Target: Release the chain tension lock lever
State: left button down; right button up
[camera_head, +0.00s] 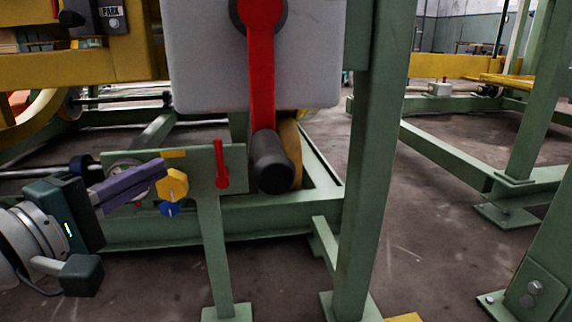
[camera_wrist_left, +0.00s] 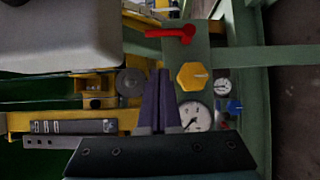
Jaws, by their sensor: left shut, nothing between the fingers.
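A small red lever (camera_head: 221,163) stands upright on a green panel (camera_head: 236,158), right of a yellow hexagonal knob (camera_head: 172,186). The small red lever also shows in the left wrist view (camera_wrist_left: 170,33), beyond my fingertips. A large red lever (camera_head: 262,80) with a black grip (camera_head: 273,162) hangs down in front of a grey box. No label shows which lever is the chain tension lock. My left gripper (camera_head: 164,167) is shut and empty, its purple fingers pointing right towards the panel. Its tips are left of the small lever, near the yellow knob. My right gripper is out of view.
A blue knob (camera_head: 170,209) sits below the yellow one. A round gauge (camera_wrist_left: 195,116) is on the panel, partly behind my fingers in the head view. The grey box (camera_head: 200,60) overhangs the panel. A green post (camera_head: 368,160) stands to the right; open floor lies beyond it.

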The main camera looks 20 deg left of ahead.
aim_at(221, 159)
pick_arm(q)
jog(key=w+d, duration=0.1)
jog(key=w, duration=0.1)
jog(key=w+d, duration=0.2)
jog(key=w, duration=0.1)
jog(key=shift+w+d+p, duration=0.1)
jog(key=shift+w+p, duration=0.25)
jog(key=shift+p, duration=0.05)
jog(key=shift+r, duration=0.1)
